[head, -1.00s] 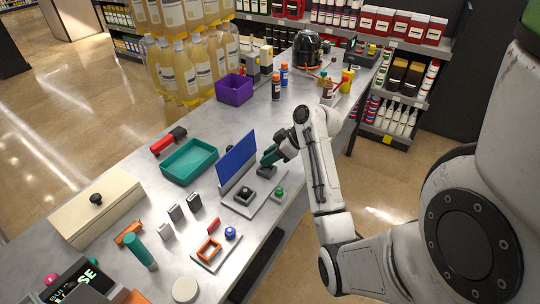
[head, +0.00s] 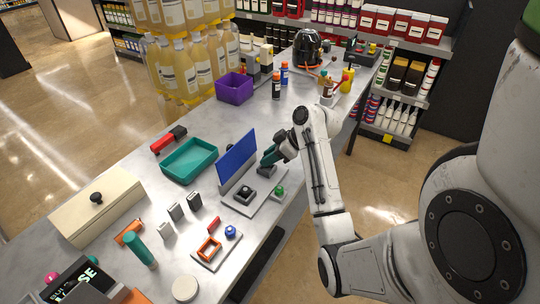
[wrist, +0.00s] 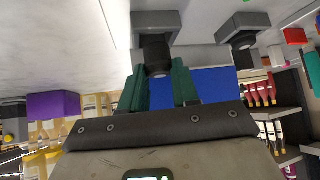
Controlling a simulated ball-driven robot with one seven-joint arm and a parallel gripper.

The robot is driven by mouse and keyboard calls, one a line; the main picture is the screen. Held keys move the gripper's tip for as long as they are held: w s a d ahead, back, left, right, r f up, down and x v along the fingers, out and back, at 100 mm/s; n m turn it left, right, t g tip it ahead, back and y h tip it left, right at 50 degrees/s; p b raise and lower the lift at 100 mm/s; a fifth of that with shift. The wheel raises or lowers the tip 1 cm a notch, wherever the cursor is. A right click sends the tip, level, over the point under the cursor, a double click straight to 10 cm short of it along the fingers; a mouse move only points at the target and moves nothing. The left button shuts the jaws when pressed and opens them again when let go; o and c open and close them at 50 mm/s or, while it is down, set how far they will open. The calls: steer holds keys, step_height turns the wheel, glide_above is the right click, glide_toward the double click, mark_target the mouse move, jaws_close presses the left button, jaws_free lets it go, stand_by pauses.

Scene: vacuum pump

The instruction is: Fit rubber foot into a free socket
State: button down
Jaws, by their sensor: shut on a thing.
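My gripper (head: 268,159) has green fingers, shut on a black rubber foot (wrist: 155,54); in the wrist view the foot stands between the fingertips (wrist: 160,88). The foot is in line with a grey socket block (wrist: 148,22), which also shows under my gripper in the head view (head: 266,171). The foot's far end meets or overlaps the block in the wrist view; I cannot tell whether it is inside the socket. A second grey socket block (head: 244,192) beside it has a black piece in it, also visible in the wrist view (wrist: 243,39).
A blue upright panel (head: 238,161) stands just left of the sockets on a grey plate (head: 262,200). A green button (head: 279,191) is on the plate's right.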

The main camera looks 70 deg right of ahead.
steer(key=shift+f+b, duration=0.45)
steer(key=shift+f, duration=0.45)
steer(key=c, duration=0.8)
jaws_free()
steer(key=shift+o, duration=0.2)
steer(key=v, duration=1)
steer(key=shift+s+r, duration=0.25)
steer(key=shift+r, duration=0.05)
